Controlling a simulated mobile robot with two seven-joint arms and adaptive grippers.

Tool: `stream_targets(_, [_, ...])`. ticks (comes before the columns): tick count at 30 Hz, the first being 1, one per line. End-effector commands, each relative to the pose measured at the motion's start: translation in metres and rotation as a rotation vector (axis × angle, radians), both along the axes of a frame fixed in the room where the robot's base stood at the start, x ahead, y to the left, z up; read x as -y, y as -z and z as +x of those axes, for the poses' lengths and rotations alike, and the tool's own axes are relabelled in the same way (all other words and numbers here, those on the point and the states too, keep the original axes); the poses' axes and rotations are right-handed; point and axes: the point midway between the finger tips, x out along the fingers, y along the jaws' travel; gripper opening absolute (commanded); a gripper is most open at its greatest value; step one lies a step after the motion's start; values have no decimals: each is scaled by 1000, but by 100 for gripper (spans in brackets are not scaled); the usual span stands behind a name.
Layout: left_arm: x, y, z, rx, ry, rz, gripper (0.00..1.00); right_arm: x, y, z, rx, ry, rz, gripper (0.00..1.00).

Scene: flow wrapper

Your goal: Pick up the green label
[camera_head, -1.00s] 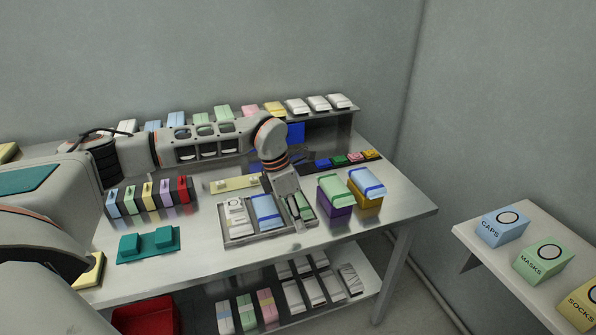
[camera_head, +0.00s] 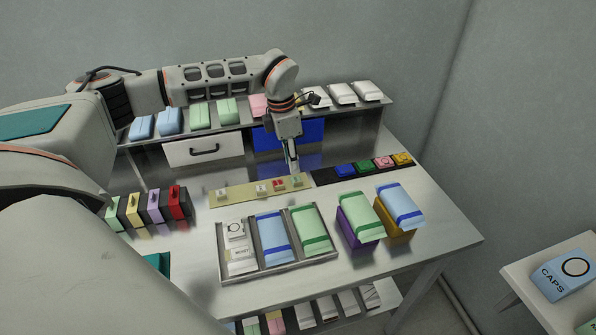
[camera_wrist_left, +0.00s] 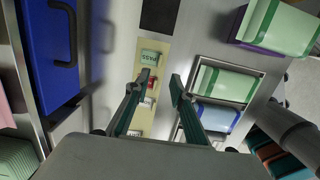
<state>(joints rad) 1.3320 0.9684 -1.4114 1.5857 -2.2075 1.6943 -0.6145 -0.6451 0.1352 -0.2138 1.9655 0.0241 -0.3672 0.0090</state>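The green label (camera_head: 297,181) is a small block at the right end of a pale yellow strip (camera_head: 240,192) on the table. In the left wrist view the green label (camera_wrist_left: 149,57) lies just beyond the fingertips, with dark lettering on it. My left gripper (camera_head: 291,167) hangs pointing down above the right end of the strip, close to the label. A red label (camera_head: 279,184) sits beside the green one. My right gripper is not in view.
A metal tray (camera_head: 283,267) in front holds white, blue and green packs. Green and blue packs lie on purple (camera_head: 355,233) and orange (camera_head: 394,228) blocks to the right. Coloured pads line the strip's right side. Drawers and a shelf (camera_head: 190,122) with packs stand behind.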

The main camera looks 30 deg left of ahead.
Motion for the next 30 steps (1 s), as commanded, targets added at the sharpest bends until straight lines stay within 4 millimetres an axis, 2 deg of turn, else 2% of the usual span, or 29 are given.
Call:
stream_targets(5, [0, 7, 0, -2, -1, 3, 24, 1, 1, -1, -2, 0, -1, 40])
stream_targets(14, [4, 37, 5, -2, 0, 3, 24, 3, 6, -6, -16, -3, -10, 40])
stream_targets(21, [9, 69, 11, -2, -1, 3, 24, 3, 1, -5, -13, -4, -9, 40])
stream_targets(30, [10, 77, 12, 1, 0, 2, 24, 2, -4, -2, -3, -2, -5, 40])
